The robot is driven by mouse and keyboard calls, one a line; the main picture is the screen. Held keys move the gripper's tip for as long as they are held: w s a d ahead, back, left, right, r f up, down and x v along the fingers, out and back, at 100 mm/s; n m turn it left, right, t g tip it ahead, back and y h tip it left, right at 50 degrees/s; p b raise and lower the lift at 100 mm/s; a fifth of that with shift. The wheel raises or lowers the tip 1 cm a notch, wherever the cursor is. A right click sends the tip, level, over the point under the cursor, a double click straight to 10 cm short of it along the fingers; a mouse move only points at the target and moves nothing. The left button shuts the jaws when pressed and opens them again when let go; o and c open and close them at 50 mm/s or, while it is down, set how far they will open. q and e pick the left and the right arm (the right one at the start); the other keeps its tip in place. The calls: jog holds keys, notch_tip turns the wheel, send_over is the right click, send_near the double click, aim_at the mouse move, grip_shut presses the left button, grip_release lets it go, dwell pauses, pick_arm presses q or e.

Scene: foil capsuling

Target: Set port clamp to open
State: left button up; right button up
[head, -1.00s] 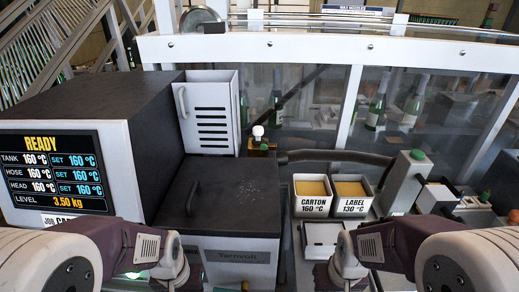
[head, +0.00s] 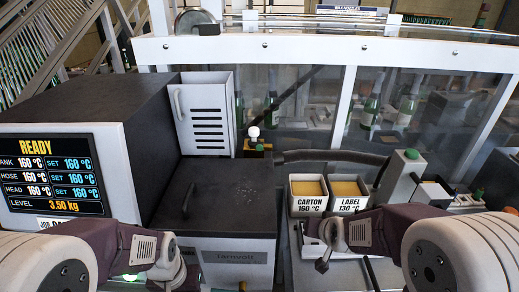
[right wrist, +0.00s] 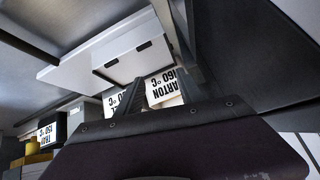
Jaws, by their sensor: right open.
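A small brass fitting with a white knob (head: 253,133) stands behind the dark-lidded tank, where a thick black hose (head: 335,156) begins. I cannot tell for sure whether it is the port clamp. My right gripper is open and empty in the right wrist view (right wrist: 163,85), with its fingers in front of the carton bin's label. In the head view, the right wrist is low at the centre right, well in front of the knob and to its right. My left arm is low at the left, and its fingers are not in view.
The grey melter's display (head: 55,175) reads READY. Its dark tank lid (head: 225,195) has a handle. A grey post with a green button (head: 411,154) and a glazed guard with bottles lie beyond.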

jog(key=w+a+r+m+t+p, duration=0.2)
jog(key=w+r+t+p, duration=0.4)
jog(key=w+r, duration=0.55)
jog(key=w+a+r+p, duration=0.2)
jog(key=a+r+p, duration=0.4)
jog(key=r+p, duration=0.25)
jog(key=n+p, duration=0.2)
jog(key=p, duration=0.3)
send_near(260, 149)
jog(key=shift+s+d+r+g+y, duration=0.3)
jog(key=shift+s+d+r+y, duration=0.1)
jog(key=shift+s+r, duration=0.25)
jog(key=shift+a+b, duration=0.2)
jog(key=shift+b, duration=0.1)
jog(key=shift+w+d+f, duration=0.1)
jog(key=shift+w, duration=0.25)
jog(key=p+x, duration=0.4)
jog(key=x, duration=0.3)
jog(key=shift+w, duration=0.2)
jog(key=shift+w+f+p, duration=0.3)
jog(key=shift+w+f, duration=0.05)
jog(key=shift+w, duration=0.15)
